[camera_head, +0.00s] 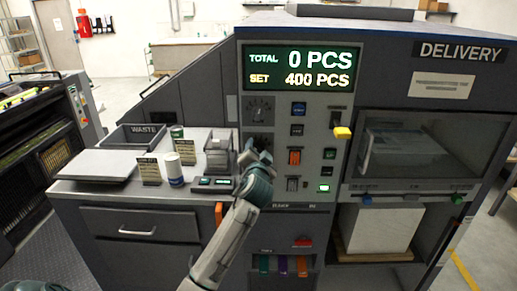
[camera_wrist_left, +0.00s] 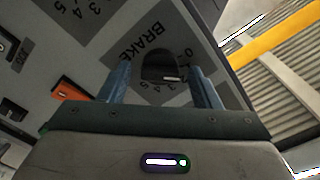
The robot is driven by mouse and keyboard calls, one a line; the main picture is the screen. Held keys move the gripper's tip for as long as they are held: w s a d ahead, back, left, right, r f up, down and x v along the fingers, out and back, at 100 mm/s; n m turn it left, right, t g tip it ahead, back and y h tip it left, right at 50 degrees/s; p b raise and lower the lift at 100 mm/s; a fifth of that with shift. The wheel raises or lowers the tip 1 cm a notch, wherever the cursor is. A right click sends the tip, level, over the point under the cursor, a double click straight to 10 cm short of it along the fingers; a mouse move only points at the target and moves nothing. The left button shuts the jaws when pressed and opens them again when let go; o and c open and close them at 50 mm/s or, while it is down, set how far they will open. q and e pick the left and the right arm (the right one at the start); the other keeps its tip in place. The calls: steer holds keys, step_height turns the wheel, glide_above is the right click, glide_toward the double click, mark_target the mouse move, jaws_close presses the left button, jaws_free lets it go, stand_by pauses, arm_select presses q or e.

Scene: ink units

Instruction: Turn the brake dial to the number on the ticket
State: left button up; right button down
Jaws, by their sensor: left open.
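In the left wrist view, the brake dial (camera_wrist_left: 160,66) is a dark round knob on a grey plate, with BRAKE and numbers printed around it. My left gripper (camera_wrist_left: 160,76) is open, its two blue fingers on either side of the knob in the picture; I cannot tell whether they touch it. In the head view, my left gripper (camera_head: 254,153) is at the machine's control panel and hides most of this dial. Two small tan cards with print, one at the left (camera_head: 149,170) and one at the right (camera_head: 187,151), stand on the counter; their text is too small to read.
Another dial (camera_head: 259,111) is just above my left gripper. Buttons, an orange switch (camera_head: 294,157) and a yellow-tipped lever (camera_head: 342,133) are to the right. The display (camera_head: 303,70) reads total 0, set 400. A waste tray (camera_head: 132,138) and white cylinder (camera_head: 174,170) are left.

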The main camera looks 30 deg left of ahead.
arm_select(q)
steer(key=shift+w+a, duration=0.1)
steer(key=shift+w, duration=0.05)
steer(key=shift+c, duration=0.4)
steer(key=c, duration=0.9)
steer(key=n+b, duration=0.5)
steer(key=n, duration=0.1)
steer(key=shift+f+b, duration=0.1)
steer(key=shift+b, duration=0.3)
steer(key=o, duration=1)
